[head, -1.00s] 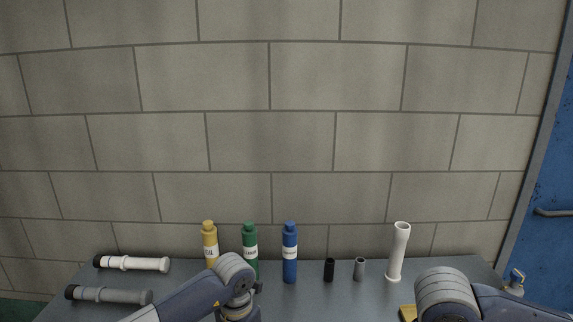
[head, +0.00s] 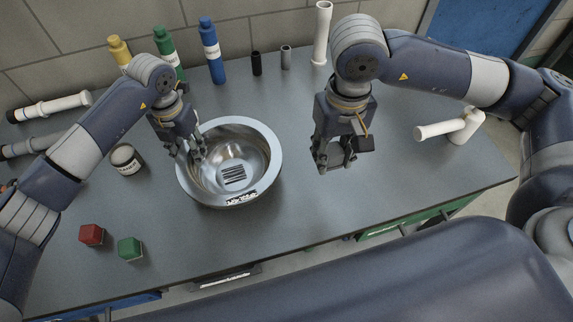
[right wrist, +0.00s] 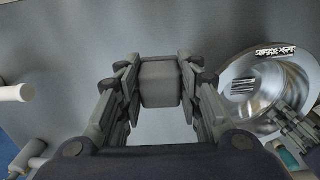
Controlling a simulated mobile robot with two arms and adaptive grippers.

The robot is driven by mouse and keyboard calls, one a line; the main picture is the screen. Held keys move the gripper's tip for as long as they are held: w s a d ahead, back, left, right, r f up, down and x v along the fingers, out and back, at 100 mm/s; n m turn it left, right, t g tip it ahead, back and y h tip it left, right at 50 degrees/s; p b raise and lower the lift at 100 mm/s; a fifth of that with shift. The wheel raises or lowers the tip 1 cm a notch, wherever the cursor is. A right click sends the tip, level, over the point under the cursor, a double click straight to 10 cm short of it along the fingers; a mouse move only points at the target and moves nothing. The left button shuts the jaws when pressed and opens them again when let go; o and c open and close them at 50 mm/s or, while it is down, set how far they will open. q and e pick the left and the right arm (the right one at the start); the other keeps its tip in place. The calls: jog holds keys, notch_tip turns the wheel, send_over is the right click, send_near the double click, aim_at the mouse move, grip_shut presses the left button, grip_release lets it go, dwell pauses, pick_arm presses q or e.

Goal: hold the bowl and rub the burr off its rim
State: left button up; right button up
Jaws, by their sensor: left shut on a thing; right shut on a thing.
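The shiny metal bowl (head: 268,150) stands on the grey bench. A jagged black-and-white strip (head: 241,198) lies along its near rim, probably the burr; it also shows in the right wrist view (right wrist: 275,52). My left gripper (head: 198,153) is shut on the bowl's left rim, its fingertips partly inside the bowl. My right gripper (head: 335,163) is to the right of the bowl, above the bench and apart from the rim. It is shut on a grey block (right wrist: 160,83), seen between its fingers in the right wrist view.
A can (head: 126,160), a red cube (head: 91,235) and a green cube (head: 130,248) are left of the bowl. Bottles, including a blue one (head: 212,52), and small cylinders stand behind. A white pipe piece (head: 455,126) is at right. The bench between bowl and pipe piece is clear.

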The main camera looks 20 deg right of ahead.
pick_arm(q)
jog(key=shift+a+f, duration=0.1)
pick_arm(e)
jog(key=w+a+n, duration=0.2)
jog(key=a+n, duration=0.2)
jog(key=a, duration=0.7)
jog(key=r+n, duration=0.1)
jog(key=n, duration=0.4)
send_over(229, 203)
pick_arm(q)
jog(key=shift+s, duration=0.1)
pick_arm(e)
jog(key=shift+s+a+f, duration=0.1)
jog(key=shift+a+f, duration=0.1)
jog(key=shift+f, duration=1.45)
jog(key=shift+a+f, duration=0.2)
jog(key=shift+f, duration=1.45)
jog(key=shift+d+f, duration=0.45)
jog(key=shift+f, duration=0.2)
jog(key=shift+c, duration=0.4)
jog(key=shift+w+d, duration=0.15)
jog(key=shift+d, duration=1.55)
jog(key=shift+w+d, duration=0.15)
jog(key=shift+d, duration=1.55)
jog(key=a, duration=0.8)
jog(key=shift+s+d+r, duration=0.1)
jog(key=shift+s+r, duration=0.05)
jog(key=shift+r, duration=1.9)
jog(key=shift+s+r, duration=0.15)
jog(key=shift+r, duration=1.9)
